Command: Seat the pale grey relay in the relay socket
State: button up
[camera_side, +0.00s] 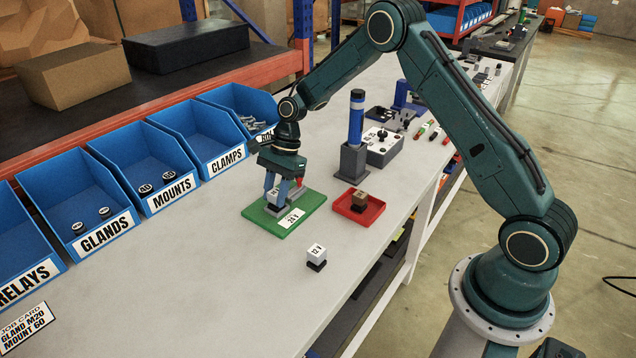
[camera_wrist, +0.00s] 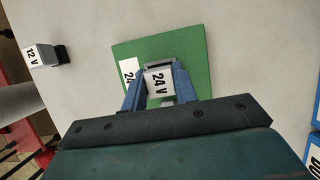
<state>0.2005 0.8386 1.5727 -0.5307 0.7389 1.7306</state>
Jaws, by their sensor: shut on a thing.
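The pale grey relay (camera_wrist: 158,84), marked 24 V, is between the two blue fingers of my gripper (camera_wrist: 160,88) in the wrist view. My gripper (camera_side: 279,196) is shut on it over the green board (camera_side: 254,212) in the side view. The board carries a white 24 V label (camera_side: 291,218), also seen in the wrist view (camera_wrist: 130,72). The relay socket is mostly hidden by my fingers and the relay. I cannot tell whether the relay is down in the socket or just above it.
A pale 12 V block with a dark base (camera_side: 316,256) stands on the table in front. A red tray (camera_side: 372,217) holding a brown block (camera_side: 359,199) is right of the board. Blue labelled bins (camera_side: 160,165) line the left.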

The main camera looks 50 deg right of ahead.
jog(key=shift+f, duration=0.35)
jog(key=shift+f, duration=0.15)
jog(key=o, duration=1)
jog(key=shift+c, duration=0.2)
jog(key=v, duration=1.2)
